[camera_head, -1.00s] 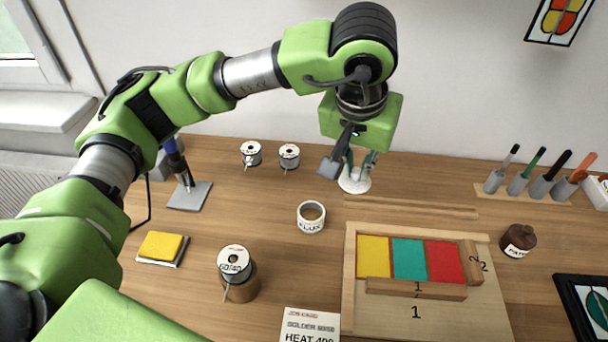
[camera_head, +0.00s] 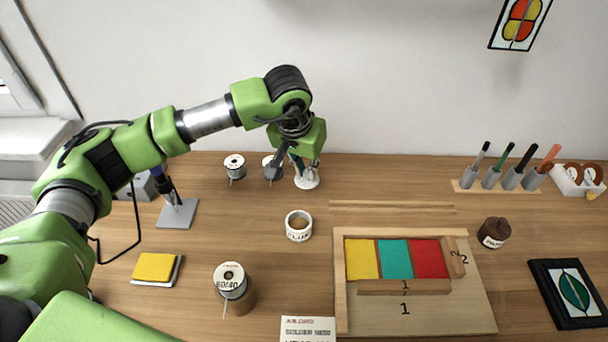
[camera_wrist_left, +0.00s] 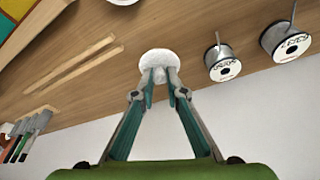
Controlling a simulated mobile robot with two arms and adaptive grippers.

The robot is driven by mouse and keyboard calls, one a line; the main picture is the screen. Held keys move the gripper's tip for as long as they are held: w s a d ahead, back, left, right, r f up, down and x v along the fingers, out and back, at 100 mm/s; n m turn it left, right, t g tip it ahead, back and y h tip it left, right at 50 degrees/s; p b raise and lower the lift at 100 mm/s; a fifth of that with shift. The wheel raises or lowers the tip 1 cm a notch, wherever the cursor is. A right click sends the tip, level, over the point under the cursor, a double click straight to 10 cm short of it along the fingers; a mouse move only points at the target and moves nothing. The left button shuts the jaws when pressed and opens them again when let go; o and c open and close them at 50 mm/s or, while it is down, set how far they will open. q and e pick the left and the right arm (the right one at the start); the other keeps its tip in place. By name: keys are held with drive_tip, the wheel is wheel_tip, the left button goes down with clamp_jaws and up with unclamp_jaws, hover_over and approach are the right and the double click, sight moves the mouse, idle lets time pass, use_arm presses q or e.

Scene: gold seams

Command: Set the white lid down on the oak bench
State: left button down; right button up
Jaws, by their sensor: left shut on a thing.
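The white lid (camera_head: 307,181) is a round white disc with a small knob, at the back of the oak bench (camera_head: 245,205). My left gripper (camera_head: 301,166) points down and is shut on the lid's knob. In the left wrist view the fingertips (camera_wrist_left: 164,78) meet at the knob, with the lid (camera_wrist_left: 158,58) just beyond them. The lid is over or on bare wood; I cannot tell whether it touches. The open white FLUX pot (camera_head: 299,232) stands nearer the front. My right gripper is not in view.
Two solder spools (camera_head: 235,166) stand left of the lid, one (camera_head: 270,174) close to my gripper. Wooden strips (camera_head: 392,207) and a wooden frame with coloured panes (camera_head: 340,292) lie to the right. Bare wood lies between the lid and the FLUX pot.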

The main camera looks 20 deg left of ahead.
sight(303, 178)
use_arm(q)
drive_tip(key=f, duration=0.1)
drive_tip(key=f+p, duration=0.1)
drive_tip(key=f, duration=0.1)
drive_tip(key=shift+w+a, duration=0.2)
drive_tip(key=shift+a, duration=0.15)
drive_tip(key=shift+f+p, duration=0.3)
drive_tip(key=shift+f, duration=0.25)
drive_tip(key=shift+f+b, duration=0.25)
drive_tip(key=shift+b, duration=0.05)
drive_tip(key=c, duration=2)
unclamp_jaws()
drive_tip(key=shift+r, duration=0.1)
drive_tip(key=shift+c, duration=0.2)
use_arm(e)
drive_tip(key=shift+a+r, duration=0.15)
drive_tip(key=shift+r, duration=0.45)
